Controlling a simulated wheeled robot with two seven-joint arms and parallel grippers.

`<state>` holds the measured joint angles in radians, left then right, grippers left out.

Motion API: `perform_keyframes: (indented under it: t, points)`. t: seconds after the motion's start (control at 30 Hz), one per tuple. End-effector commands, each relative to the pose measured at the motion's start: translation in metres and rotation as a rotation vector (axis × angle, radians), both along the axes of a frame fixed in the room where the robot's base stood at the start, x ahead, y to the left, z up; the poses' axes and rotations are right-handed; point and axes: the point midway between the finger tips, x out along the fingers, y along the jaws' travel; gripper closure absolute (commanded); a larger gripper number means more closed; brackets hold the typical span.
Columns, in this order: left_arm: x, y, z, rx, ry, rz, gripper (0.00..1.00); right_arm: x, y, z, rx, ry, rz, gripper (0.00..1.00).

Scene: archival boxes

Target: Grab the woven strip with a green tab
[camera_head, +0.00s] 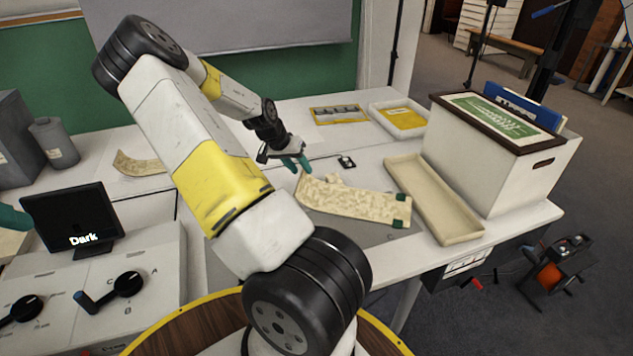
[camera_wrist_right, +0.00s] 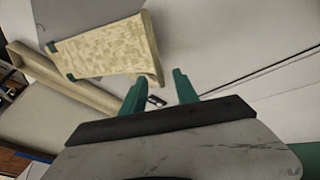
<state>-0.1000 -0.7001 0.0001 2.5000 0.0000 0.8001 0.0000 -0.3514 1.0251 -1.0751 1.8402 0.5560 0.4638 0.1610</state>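A cream patterned woven strip (camera_head: 350,200) lies on the table, with small dark green tabs (camera_head: 401,197) at its right end. Its left end curls up. In the right wrist view the strip (camera_wrist_right: 105,50) is at the upper left, its green tabs at the far left end. My right gripper (camera_head: 296,163), with teal fingers, hovers just beyond the strip's left end. In the right wrist view its fingers (camera_wrist_right: 158,90) are apart with nothing between them. A teal tip, apparently my left gripper (camera_head: 12,218), shows at the left edge; its opening is hidden.
A long cream tray (camera_head: 393,166) lies right of the strip, beside a large white archival box (camera_head: 480,178). Another patterned strip (camera_head: 138,164) is at left. A black "Dark" display (camera_head: 70,215) stands front left.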

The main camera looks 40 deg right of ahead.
Motion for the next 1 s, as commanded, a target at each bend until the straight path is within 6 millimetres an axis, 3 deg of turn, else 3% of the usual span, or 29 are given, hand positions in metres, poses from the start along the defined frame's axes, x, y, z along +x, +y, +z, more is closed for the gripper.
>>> perform_keyframes:
  t: [0.2, 0.47, 0.5, 0.7, 1.0]
  points:
    - [0.0, 0.0, 0.0, 0.0, 0.0, 0.0, 0.64, -0.001, -0.014, -0.027, 0.001, 0.002, 0.0, 0.64]
    - [0.0, 0.0, 0.0, 0.0, 0.0, 0.0, 0.64, -0.001, -0.016, -0.031, 0.002, 0.001, 0.0, 0.64]
    - [0.0, 0.0, 0.0, 0.0, 0.0, 0.0, 0.64, -0.001, -0.016, -0.031, 0.002, 0.001, 0.0, 0.66]
    - [0.0, 0.0, 0.0, 0.0, 0.0, 0.0, 0.64, -0.001, -0.016, -0.031, 0.002, 0.001, 0.0, 1.0]
    - [0.0, 0.0, 0.0, 0.0, 0.0, 0.0, 0.64, -0.001, -0.016, -0.03, 0.001, 0.001, 0.001, 1.0]
